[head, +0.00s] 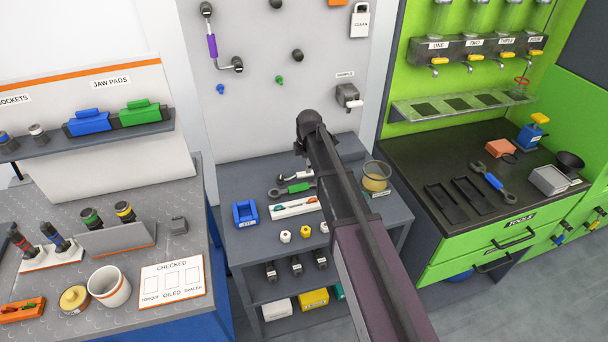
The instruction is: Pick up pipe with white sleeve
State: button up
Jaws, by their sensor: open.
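A small bent silver and pale piece (292,176) lies on the grey middle table (236,182), just left of my arm. It may be the pipe with the white sleeve, but it is small and partly covered, so I cannot tell for sure. A bent pipe with a purple sleeve (212,45) is mounted on the upright panel. My dark arm reaches up from the bottom across the table. My gripper does not show; the arm hides what is behind it.
A green-handled tool (294,189), a white tray (297,208), a blue bin (245,213) and a yellow-contents cup (376,177) are on the middle table. The left bench (130,325) and green right cabinet (520,225) flank it. Small knobs (285,237) line the front edge.

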aim_at(299, 175)
jog(key=shift+f, duration=0.1)
jog(key=shift+w+a+f+b, duration=0.1)
jog(key=shift+w+f+b, duration=0.05)
jog(key=shift+f+b, duration=1.15)
jog(key=shift+w+f+b, duration=0.15)
jog(key=shift+f+b, duration=1.05)
jog(key=shift+b, duration=0.15)
jog(key=shift+c, duration=0.2)
grip_shut()
